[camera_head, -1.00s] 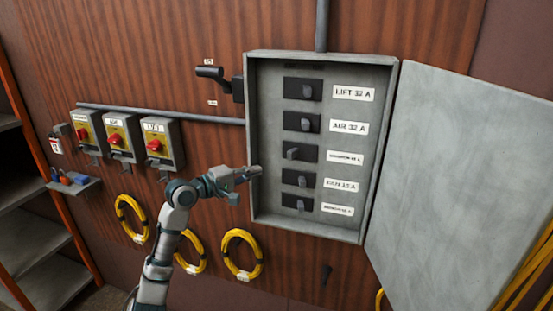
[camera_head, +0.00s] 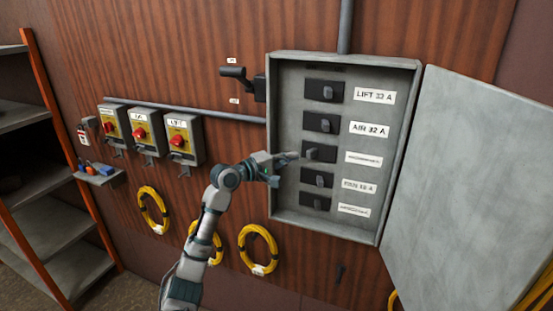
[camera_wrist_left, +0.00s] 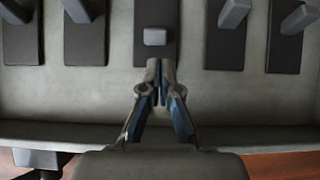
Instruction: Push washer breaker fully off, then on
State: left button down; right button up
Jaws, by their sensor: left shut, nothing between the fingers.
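The grey breaker box (camera_head: 272,150) is open and holds several black breakers in a column. The top labels read LIFT 32 A and AIR 32 A; the third label (camera_head: 363,159) is too blurred to read, so I cannot confirm the washer breaker. The third breaker's toggle (camera_head: 311,155) points left, unlike the others. My left gripper (camera_head: 294,155) is shut and empty, its tips just left of that toggle. In the left wrist view the closed fingertips (camera_wrist_left: 160,64) are just below the middle toggle (camera_wrist_left: 155,36); contact is unclear. My right gripper is not in view.
The box door (camera_head: 455,180) hangs open to the right. A black lever handle (camera_head: 235,73) sticks out left of the box. Red-and-yellow switches (camera_head: 140,132) and yellow cable coils (camera_head: 258,250) are on the wall. Shelving (camera_head: 50,190) stands at far left.

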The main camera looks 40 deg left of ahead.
pick_arm(q)
jog(key=x, duration=0.2)
jog(key=shift+w+d, duration=0.1)
jog(key=shift+w, duration=0.15)
